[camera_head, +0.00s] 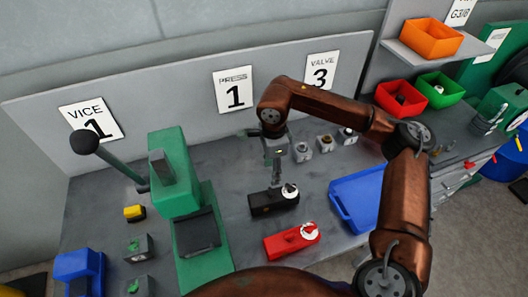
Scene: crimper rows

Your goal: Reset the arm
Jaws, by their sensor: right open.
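My right arm, copper-brown, comes in from the right and bends over the bench. My right gripper (277,178) points down, open, just above and behind a black block with a white round knob (268,204). Whether its fingertips touch the block cannot be told at this size. I see nothing held between the fingers. My left gripper is not in view.
A green press with a lever (178,180) stands left of the gripper. A red block with a white knob (287,243) lies in front, and a blue tray (350,203) lies to the right. Small fittings (326,145) stand behind. Red (394,106) and green bins (441,88) sit back right.

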